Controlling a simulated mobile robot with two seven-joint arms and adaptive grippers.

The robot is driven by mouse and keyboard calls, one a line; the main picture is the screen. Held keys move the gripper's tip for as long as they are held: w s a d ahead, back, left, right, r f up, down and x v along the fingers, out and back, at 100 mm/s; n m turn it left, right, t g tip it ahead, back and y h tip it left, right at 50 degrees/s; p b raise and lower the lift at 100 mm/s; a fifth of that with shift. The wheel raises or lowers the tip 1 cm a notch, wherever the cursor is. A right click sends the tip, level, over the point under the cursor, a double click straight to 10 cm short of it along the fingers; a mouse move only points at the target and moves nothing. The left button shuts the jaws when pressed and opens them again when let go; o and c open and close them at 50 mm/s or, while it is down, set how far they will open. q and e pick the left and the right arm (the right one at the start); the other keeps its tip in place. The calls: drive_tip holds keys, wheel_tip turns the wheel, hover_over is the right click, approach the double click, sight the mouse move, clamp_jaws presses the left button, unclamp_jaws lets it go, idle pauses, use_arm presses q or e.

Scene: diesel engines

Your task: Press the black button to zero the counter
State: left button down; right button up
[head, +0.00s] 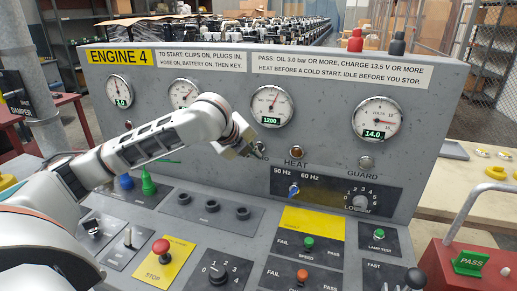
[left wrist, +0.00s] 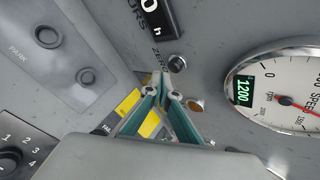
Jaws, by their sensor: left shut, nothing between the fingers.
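The black button (left wrist: 176,63) is small and round, beside the ZERO lettering on the grey panel in the left wrist view. The hours counter (left wrist: 157,18) is just above it, partly cut off, with a 0 showing. My left gripper (left wrist: 160,80) is shut and empty, its tips just to the left of and below the button in that view. I cannot tell whether they touch the panel. In the head view my left gripper (head: 248,150) is in front of the panel between two gauges, and my arm and hand hide the counter. My right gripper is out of view.
The 1200 speed gauge (head: 271,106) is close to the right of the gripper. The HEAT button (head: 296,153) and a frequency switch (head: 293,189) are lower right. A red STOP button (head: 161,247) and a rotary knob (head: 217,273) are on the desk below.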

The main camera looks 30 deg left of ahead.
use_arm(q)
drive_tip(key=s, duration=0.2)
drive_tip(key=s+d, duration=0.1)
drive_tip(key=s, duration=0.2)
drive_tip(key=shift+d, duration=0.1)
idle(1.0)
